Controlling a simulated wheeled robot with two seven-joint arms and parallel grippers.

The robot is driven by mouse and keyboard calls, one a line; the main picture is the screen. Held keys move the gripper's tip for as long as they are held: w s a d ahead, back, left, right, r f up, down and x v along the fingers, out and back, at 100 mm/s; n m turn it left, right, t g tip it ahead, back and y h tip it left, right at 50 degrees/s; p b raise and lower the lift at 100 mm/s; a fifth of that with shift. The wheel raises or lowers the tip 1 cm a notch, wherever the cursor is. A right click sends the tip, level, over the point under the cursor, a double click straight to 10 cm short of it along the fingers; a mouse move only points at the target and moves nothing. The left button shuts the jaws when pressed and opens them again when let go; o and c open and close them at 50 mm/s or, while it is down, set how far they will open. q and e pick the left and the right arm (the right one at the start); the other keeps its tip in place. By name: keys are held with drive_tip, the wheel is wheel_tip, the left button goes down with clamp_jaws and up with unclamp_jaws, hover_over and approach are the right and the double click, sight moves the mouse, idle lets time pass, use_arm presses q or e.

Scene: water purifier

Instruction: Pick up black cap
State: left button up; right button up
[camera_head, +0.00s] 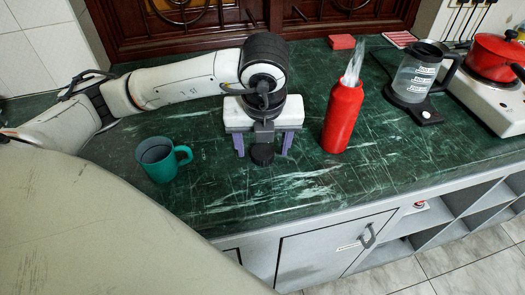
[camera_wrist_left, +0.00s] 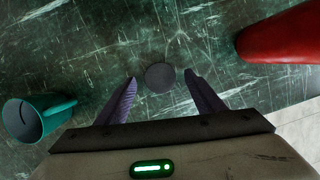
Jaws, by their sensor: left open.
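The black cap (camera_head: 262,154) is a small dark disc on the green marble counter in the head view. It also shows in the left wrist view (camera_wrist_left: 160,77). My left gripper (camera_head: 264,152) is low over the counter, open, with its purple fingers on either side of the cap. In the wrist view the gripper (camera_wrist_left: 160,82) has the cap between its fingertips, with a gap on each side. Whether the fingers touch the counter cannot be told. My right gripper is not in view.
A teal mug (camera_head: 163,160) stands left of the gripper. A red bottle (camera_head: 342,117) with a clear stream or plastic piece at its top stands to the right. A glass kettle (camera_head: 413,75) and a red pot (camera_head: 494,58) on a stove are further right. The counter's front edge is close.

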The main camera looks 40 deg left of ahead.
use_arm(q)
drive_tip(key=shift+w+a+f, duration=0.1)
drive_tip(key=shift+f, duration=0.45)
drive_tip(key=c, duration=1.1)
drive_tip(key=shift+r, duration=0.1)
